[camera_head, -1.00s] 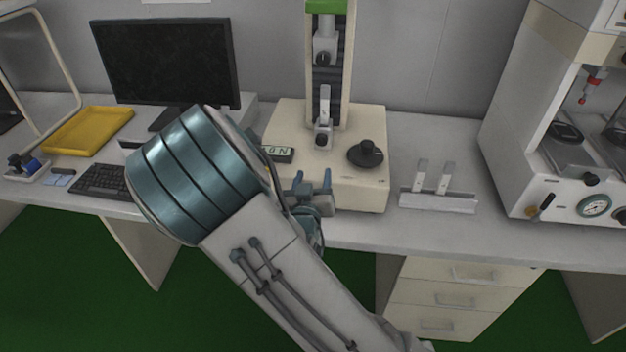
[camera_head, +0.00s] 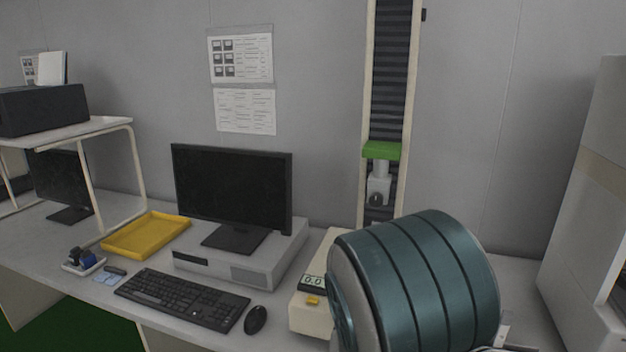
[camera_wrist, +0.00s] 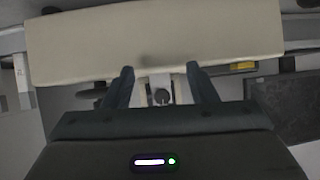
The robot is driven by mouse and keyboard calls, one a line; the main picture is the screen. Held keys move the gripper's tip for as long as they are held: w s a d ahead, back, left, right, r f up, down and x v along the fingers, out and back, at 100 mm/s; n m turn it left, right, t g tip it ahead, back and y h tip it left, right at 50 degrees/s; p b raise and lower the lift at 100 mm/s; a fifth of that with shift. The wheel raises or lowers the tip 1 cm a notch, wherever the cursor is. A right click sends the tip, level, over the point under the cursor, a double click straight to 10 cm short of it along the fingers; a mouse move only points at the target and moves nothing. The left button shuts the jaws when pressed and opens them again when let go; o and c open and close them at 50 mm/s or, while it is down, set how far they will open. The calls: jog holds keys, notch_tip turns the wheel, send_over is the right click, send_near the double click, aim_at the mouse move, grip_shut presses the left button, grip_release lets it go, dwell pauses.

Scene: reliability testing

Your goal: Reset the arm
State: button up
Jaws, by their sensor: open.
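My gripper (camera_wrist: 161,88) shows in the wrist view with its two dark fingers apart and nothing between them. Beyond the fingers is the cream base of the testing machine (camera_wrist: 235,30), with a small grey clamp and a round dark knob showing. In the head view my gripper is not visible; my blue-green arm joint covers the lower right. It hides much of the testing machine (camera_head: 312,312), whose tall column (camera_head: 390,95) and green crossbar (camera_head: 381,150) rise behind it.
A monitor (camera_head: 232,185), keyboard (camera_head: 182,299), mouse (camera_head: 255,319) and yellow tray (camera_head: 146,235) stand on the desk at left. A large white machine (camera_head: 590,220) stands at the right edge. Some bench surface (camera_head: 525,290) shows between it and my arm.

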jog(key=s+d+r+n+g+y+p, duration=0.1)
jog(key=s+r+g, duration=0.3)
jog(key=s, duration=0.7)
jog(key=s+d+r+n+g+y+p, duration=0.1)
jog(key=s+d+r+g, duration=0.2)
jog(key=s+r, duration=0.6)
jog(key=shift+s+d+r+n+g, duration=0.2)
jog(key=shift+s+n+g, duration=0.2)
jog(key=shift+s+g, duration=0.45)
